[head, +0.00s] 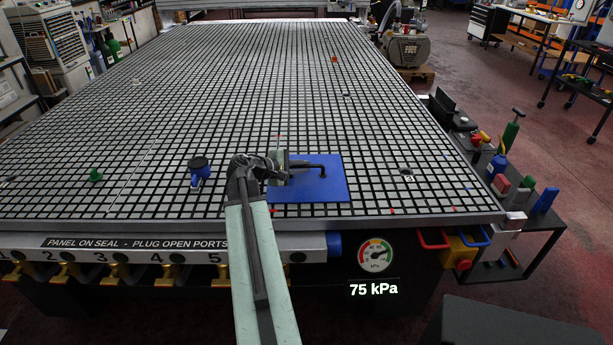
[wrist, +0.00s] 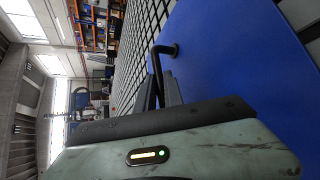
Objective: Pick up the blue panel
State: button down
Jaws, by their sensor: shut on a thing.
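The blue panel (head: 335,189) lies flat on the grid table (head: 230,110) near its front edge, right of the middle. A black bent handle (head: 312,165) stands up from the panel. My gripper (head: 290,164) is over the left part of the panel, with its fingers along the handle. In the wrist view, the blue panel (wrist: 225,60) fills the right side. There my gripper (wrist: 158,80) is shut on the black handle (wrist: 165,50), whose bent end shows past the fingertips. The exact contact between the fingers and handle is partly hidden.
A blue-and-black knobbed piece (head: 199,170) and a green plug (head: 95,175) stand on the table to the left. A small red-orange piece (head: 334,59) lies far back. The gauge readout (head: 374,289) shows 75 kPa. A side shelf (head: 535,215) with tools stands at the right.

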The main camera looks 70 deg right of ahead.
aim_at(302, 177)
jog(key=shift+r, duration=0.15)
notch_tip(302, 177, up, 10)
jog(key=p, duration=1)
